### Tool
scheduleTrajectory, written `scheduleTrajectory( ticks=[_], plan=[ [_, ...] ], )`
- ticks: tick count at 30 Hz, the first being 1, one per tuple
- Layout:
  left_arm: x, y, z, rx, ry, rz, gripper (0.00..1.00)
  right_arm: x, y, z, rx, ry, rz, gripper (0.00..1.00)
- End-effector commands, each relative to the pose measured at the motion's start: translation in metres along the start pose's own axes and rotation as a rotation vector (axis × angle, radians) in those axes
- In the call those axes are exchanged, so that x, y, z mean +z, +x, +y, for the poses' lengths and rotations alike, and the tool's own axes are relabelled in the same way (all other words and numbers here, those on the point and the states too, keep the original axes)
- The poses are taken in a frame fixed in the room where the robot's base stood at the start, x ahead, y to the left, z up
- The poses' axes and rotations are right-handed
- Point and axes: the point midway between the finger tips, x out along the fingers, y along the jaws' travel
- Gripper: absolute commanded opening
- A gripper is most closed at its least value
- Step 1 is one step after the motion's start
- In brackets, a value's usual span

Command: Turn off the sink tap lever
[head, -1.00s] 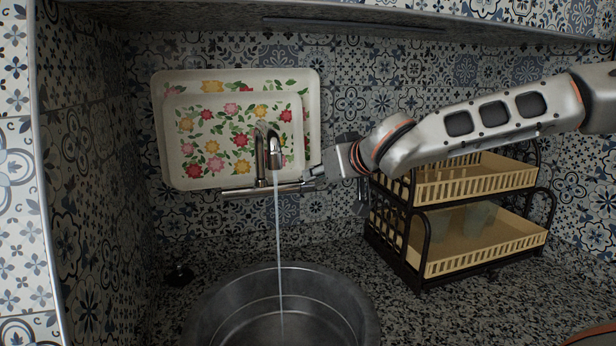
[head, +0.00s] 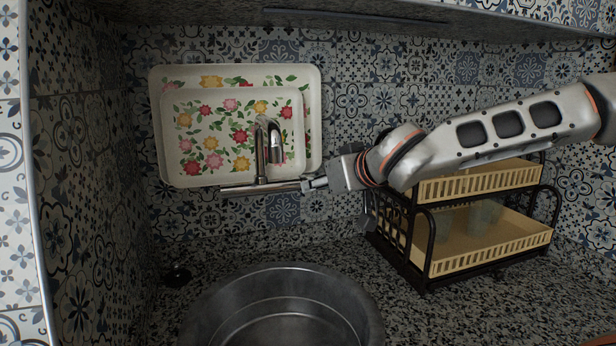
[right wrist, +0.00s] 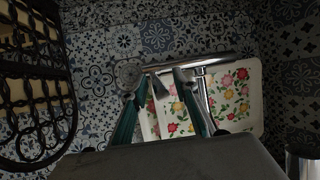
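The chrome sink tap (head: 262,150) stands against the wall, its spout over the basin. No water runs from it. Its horizontal bar (head: 240,189) reaches right to my right gripper (head: 315,183), which is at the bar's right end. The bar also shows in the right wrist view (right wrist: 215,60), just beyond my right gripper (right wrist: 160,83). The lever is not clearly told apart from the fingers; contact is unclear. My left gripper is out of view.
A round metal basin (head: 225,300) is below the tap. Flowered trays (head: 235,77) lean on the wall behind it. A two-tier dish rack (head: 428,250) with cups stands at right, below my right arm. A small dark object (head: 177,275) lies left of the basin.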

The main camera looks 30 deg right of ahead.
Motion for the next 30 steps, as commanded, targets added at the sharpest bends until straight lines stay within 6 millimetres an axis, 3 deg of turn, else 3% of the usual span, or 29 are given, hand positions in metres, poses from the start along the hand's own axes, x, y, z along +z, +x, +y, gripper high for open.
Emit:
scheduleTrajectory(
  ticks=[11, 30],
  plan=[
    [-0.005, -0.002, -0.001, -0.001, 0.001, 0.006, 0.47, -0.005, -0.006, 0.002, 0.004, -0.002, 0.008, 0.31],
    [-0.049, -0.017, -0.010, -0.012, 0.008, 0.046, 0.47, -0.007, -0.075, 0.002, 0.005, -0.003, 0.011, 0.31]
  ],
)
